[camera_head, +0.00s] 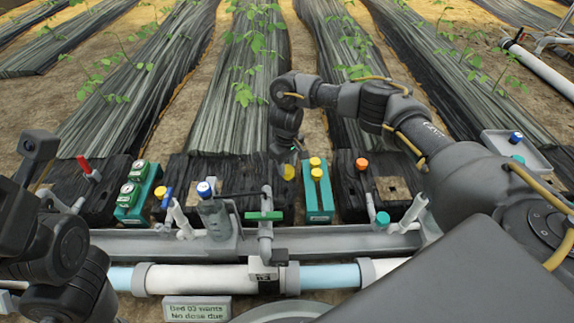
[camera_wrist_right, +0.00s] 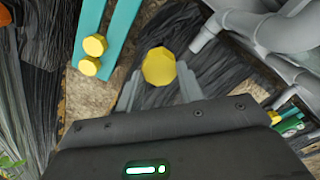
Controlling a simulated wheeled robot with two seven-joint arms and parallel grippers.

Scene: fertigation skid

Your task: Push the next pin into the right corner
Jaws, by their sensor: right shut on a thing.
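My right gripper (camera_head: 289,165) points down over the right end of the middle black film (camera_head: 240,175). It is shut on a yellow-headed pin (camera_head: 289,173). In the right wrist view, the pin's round yellow head (camera_wrist_right: 159,67) sits between the two grey fingertips, over dark film. The pin's shaft is hidden under its head, so I cannot tell how deep it is. Two more yellow pins (camera_head: 315,162) stand in a teal rack (camera_head: 319,205) just right of the gripper. My left arm shows at the left edge; its fingertips are not visible.
Grey pipework with a green-handled valve (camera_head: 264,215) stands close in front of the film. A blue-capped bottle (camera_head: 205,188) and a teal holder with gauges (camera_head: 136,196) are to the left. An orange knob (camera_head: 361,164) and a grey tray (camera_head: 515,150) are to the right.

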